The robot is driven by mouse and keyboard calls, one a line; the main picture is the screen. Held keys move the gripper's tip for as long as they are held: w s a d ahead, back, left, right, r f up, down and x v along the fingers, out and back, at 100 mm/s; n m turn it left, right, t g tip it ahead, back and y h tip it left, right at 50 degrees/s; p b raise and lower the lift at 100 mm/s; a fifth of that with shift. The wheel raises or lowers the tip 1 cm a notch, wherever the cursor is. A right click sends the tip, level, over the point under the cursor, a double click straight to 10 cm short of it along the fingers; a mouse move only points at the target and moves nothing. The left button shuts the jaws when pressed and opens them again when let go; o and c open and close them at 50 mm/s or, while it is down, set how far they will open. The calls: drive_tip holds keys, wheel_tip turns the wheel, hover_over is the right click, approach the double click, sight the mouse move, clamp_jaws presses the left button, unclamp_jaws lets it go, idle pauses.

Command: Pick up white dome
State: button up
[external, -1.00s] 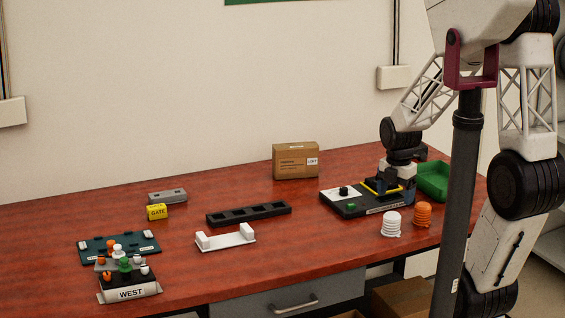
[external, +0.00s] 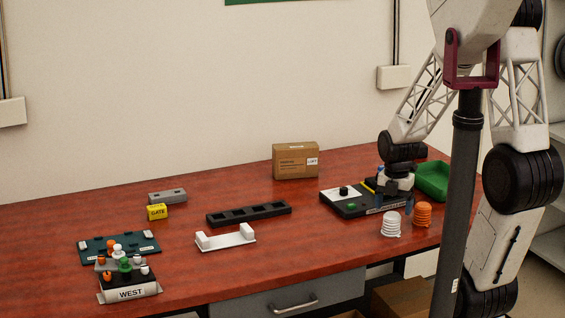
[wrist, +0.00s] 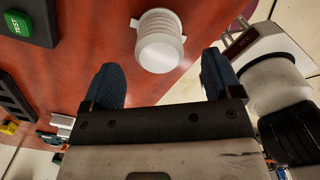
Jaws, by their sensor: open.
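The white dome (external: 391,224) is a ribbed white piece standing on the red table near its front right edge. In the wrist view the white dome (wrist: 159,42) lies ahead of my gripper, between the lines of the two fingers and apart from them. My gripper (wrist: 161,78) is open and empty, with blue fingertips on either side. In the external view my gripper (external: 394,199) hangs above and just behind the white dome, and the fingertips are small and partly hard to make out.
An orange ribbed dome (external: 422,214) stands close to the right of the white one. A black device (external: 350,208) with a green TEST button (wrist: 30,28) lies to the left, and a green bin (external: 433,180) behind. The table's front edge is close.

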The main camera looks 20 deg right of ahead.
sight(390, 212)
drive_tip(key=shift+f, duration=0.35)
drive_tip(key=shift+f, duration=0.1)
drive_tip(key=shift+f, duration=2.5)
drive_tip(key=shift+c, duration=0.3)
drive_tip(key=c, duration=0.9)
drive_tip(key=shift+r, duration=0.15)
